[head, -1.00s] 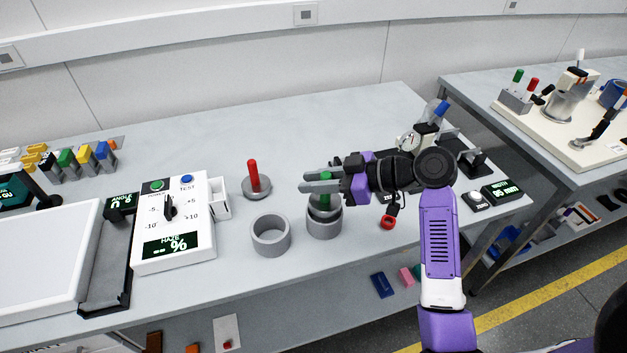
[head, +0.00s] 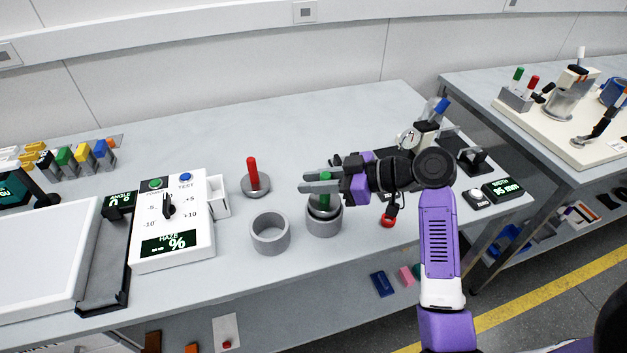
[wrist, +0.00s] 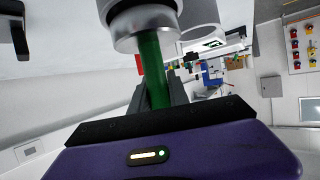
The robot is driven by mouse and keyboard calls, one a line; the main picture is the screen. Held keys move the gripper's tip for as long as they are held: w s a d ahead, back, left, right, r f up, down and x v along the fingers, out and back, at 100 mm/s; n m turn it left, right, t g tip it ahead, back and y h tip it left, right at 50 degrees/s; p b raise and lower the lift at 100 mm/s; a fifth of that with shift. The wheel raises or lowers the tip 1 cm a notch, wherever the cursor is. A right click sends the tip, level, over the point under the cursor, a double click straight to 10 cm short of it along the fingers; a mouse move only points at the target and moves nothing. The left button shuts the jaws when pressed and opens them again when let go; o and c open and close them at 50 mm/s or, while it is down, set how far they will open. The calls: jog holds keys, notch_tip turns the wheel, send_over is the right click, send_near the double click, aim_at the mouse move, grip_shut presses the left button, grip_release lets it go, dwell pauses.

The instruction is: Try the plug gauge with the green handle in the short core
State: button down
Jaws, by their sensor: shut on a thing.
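The plug gauge with the green handle (head: 325,201) is in my gripper (head: 322,182), whose fingers are shut on the handle. Its round grey plug is at the mouth of the right-hand grey core (head: 324,226), and looks slightly tilted there. I cannot tell how deep it sits. In the wrist view the green handle (wrist: 152,70) runs between the fingers to the pale metal plug (wrist: 146,33), with a darker grey ring beyond it. A second grey core (head: 270,240) stands open and empty just to the left. I cannot tell which core is shorter.
A gauge with a red handle (head: 252,172) stands upright behind the left core. A white haze meter (head: 175,222) is farther left. The bench behind is clear.

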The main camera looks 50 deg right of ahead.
aim_at(314, 197)
jog(key=shift+f+b, duration=1.4)
jog(key=shift+f, duration=0.4)
dwell(1.0)
jog(key=shift+r, duration=0.15)
dwell(0.8)
jog(key=shift+r+p, duration=2.65)
jog(key=shift+r, duration=0.65)
jog(key=shift+r+p, duration=1.9)
jog(key=shift+r, duration=0.55)
